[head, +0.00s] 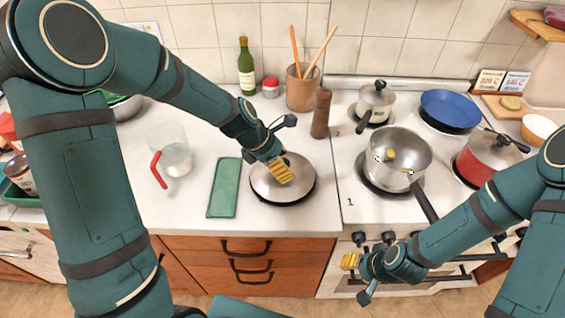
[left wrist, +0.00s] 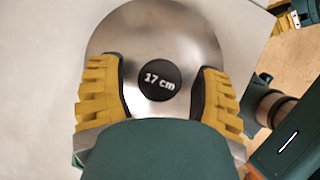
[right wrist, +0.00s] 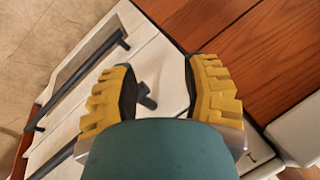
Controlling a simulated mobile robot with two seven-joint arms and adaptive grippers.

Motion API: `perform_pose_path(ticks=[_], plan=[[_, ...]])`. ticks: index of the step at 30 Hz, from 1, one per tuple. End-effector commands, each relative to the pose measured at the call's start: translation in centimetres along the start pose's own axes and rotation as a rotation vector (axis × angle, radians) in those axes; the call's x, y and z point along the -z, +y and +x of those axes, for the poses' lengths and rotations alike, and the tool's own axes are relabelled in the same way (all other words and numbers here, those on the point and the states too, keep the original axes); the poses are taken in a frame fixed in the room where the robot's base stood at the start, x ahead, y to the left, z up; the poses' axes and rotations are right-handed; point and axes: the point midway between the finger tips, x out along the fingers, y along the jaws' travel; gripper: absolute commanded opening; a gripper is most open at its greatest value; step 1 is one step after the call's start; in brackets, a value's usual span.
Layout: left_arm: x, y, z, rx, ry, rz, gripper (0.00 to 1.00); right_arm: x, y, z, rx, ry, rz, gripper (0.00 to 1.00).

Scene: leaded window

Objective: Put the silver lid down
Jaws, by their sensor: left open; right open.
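The silver lid (head: 300,184) rests on the white counter, on or over a dark round rim, right of a green cloth. In the left wrist view the lid (left wrist: 150,40) fills the middle, with its black knob (left wrist: 160,82) marked "17 cm" between my fingers. My left gripper (head: 283,172) is over the lid with its yellow fingers apart, one on each side of the knob, with gaps visible. My right gripper (head: 350,261) is open and empty in front of the stove; it also shows in the right wrist view (right wrist: 160,85).
A steel saucepan (head: 410,150) sits on the stove at right. The counter's front edge is close below the lid.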

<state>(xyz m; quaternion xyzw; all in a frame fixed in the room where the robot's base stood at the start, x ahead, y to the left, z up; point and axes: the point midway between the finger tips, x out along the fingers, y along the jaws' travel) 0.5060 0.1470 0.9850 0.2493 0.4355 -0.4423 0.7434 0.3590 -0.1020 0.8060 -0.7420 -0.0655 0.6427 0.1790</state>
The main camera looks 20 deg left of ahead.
Motion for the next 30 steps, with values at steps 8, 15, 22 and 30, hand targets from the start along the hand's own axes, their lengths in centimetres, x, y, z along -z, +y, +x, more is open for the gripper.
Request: perform_pose_path(ticks=[8, 15, 22, 30], plan=[[-0.1, 0.1, -4.8, -0.005, -0.001, 0.0, 0.65, 0.5, -0.4, -1.1, -0.001, 0.01, 0.003, 0.47], [-0.1, 0.0, -9.4, -0.004, -0.001, 0.001, 0.65, 0.9, -0.7, -1.9, -0.002, 0.019, 0.005, 0.47], [0.0, 0.0, -11.7, -0.002, 0.0, 0.0, 0.65, 1.1, -0.9, -2.3, -0.002, 0.021, 0.006, 0.47], [0.0, 0.0, -11.9, -0.001, 0.0, 0.0, 0.65, 1.1, -0.9, -2.3, -0.001, 0.021, 0.006, 0.47]])
